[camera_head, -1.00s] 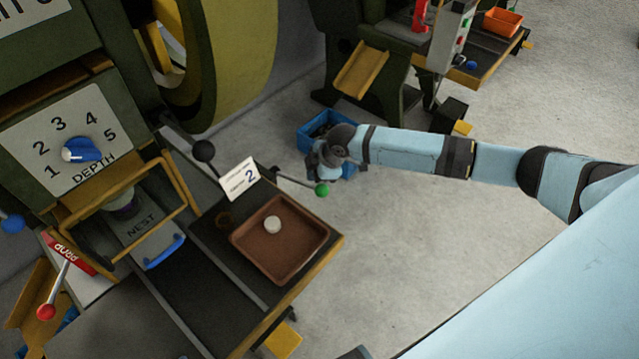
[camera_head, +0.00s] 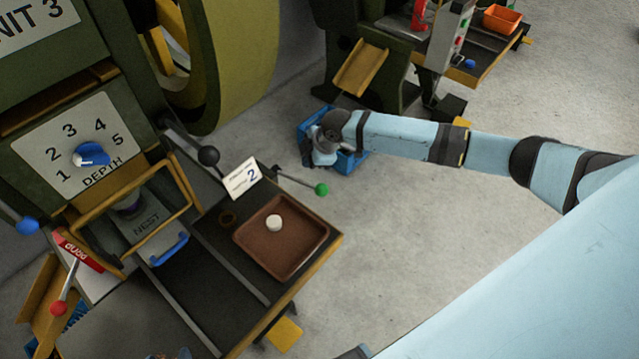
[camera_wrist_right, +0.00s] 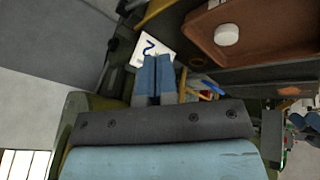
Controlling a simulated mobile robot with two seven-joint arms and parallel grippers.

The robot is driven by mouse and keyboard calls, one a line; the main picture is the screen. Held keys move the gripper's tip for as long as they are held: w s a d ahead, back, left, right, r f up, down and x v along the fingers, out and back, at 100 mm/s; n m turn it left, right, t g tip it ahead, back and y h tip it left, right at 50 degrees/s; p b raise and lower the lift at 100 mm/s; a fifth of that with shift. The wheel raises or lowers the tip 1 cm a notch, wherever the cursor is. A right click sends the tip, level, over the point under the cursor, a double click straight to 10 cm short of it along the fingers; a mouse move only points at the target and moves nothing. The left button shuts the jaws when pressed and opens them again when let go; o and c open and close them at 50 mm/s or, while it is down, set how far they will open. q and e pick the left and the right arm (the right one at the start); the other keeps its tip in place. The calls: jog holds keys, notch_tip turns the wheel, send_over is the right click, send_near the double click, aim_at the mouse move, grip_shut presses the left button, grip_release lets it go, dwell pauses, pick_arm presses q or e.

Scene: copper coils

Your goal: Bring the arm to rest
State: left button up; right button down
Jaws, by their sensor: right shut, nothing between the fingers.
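My right arm (camera_head: 400,137) reaches in from the right in the head view, over open floor. Its gripper (camera_head: 316,158) hangs past the far side of the press table, in front of a blue bin (camera_head: 346,163) in the picture. In the right wrist view the two blue fingers (camera_wrist_right: 155,76) lie side by side, shut with nothing between them. A card with a 2 (camera_wrist_right: 148,48) shows just beyond the fingertips. My left gripper is not in view.
A brown tray (camera_head: 306,257) with a pale round piece (camera_head: 274,223) sits on the press table. A green-knobbed lever (camera_head: 321,189) sticks out near my right gripper. The depth dial (camera_head: 92,154) and yellow guard (camera_head: 185,185) are at left.

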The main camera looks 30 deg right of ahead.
dwell(0.3)
jog(key=s+a+f+m+t+y+p, duration=0.2)
jog(key=s+a+m+t+y+p, duration=0.15)
jog(key=s+a, duration=1)
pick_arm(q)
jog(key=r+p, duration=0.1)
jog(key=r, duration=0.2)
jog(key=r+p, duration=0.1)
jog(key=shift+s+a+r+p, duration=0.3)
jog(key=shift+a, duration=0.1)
pick_arm(e)
jog(key=s+d+r+m+t+h, duration=0.1)
jog(key=s+d+m, duration=0.1)
jog(key=s+m, duration=0.2)
jog(key=s+d+r+m+t+h, duration=0.1)
jog(key=s+m, duration=0.3)
jog(key=s, duration=0.7)
jog(key=shift+s+d+t+h, duration=0.15)
jog(key=shift+d+t+h, duration=0.5)
jog(key=shift+t+h, duration=0.1)
